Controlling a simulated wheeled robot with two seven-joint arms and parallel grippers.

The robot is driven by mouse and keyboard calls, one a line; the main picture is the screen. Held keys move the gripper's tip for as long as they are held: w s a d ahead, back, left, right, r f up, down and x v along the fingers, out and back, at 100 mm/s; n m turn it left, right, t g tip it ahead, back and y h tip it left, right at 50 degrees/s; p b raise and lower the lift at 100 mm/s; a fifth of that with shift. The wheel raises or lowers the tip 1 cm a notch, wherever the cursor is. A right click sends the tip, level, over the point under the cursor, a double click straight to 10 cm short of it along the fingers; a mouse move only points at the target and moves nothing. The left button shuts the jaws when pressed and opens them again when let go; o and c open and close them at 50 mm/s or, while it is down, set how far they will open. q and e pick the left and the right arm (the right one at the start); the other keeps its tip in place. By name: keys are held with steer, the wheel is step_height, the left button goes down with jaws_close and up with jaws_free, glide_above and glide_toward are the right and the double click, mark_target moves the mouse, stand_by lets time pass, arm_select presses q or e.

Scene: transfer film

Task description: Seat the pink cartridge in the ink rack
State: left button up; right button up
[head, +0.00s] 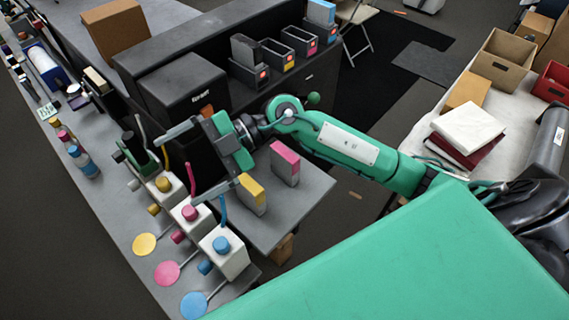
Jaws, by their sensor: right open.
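The pink cartridge (285,163), grey with a pink top band, stands upright on a grey shelf (308,205). A similar yellow-banded cartridge (251,195) stands to its left. The ink rack on the dark cabinet is a row of black holders. A dark cartridge (244,50) fills the near holder, the yellow-marked (277,55) and pink-marked (299,41) holders look empty, and a blue-topped cartridge (321,14) fills the far one. My right gripper (182,167) is open and empty, left of the pink cartridge; its lower finger appears beside the yellow one. My left gripper is out of view.
A black box (184,88) stands on the cabinet. Books (467,128) and boxes (503,57) lie on the right table.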

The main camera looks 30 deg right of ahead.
steer(key=w+d+f+h, duration=0.2)
steer(key=d+f+h, duration=0.2)
steer(key=f+h, duration=0.1)
steer(key=m+h, duration=0.6)
steer(key=h, duration=0.5)
glide_above(285, 152)
step_height(285, 152, down, 3)
steer(key=shift+t, duration=0.3)
step_height(285, 152, down, 8)
steer(key=p, duration=0.3)
steer(key=shift+a+r, duration=0.1)
steer(key=shift+r, duration=0.05)
steer(key=shift+f+p, duration=0.2)
steer(key=shift+p, duration=0.3)
step_height(285, 152, down, 4)
steer(key=p, duration=0.3)
steer(key=shift+r, duration=0.1)
steer(key=shift+w+f, duration=0.1)
steer(key=shift+f, duration=0.45)
steer(key=c, duration=1)
steer(key=shift+c, duration=0.3)
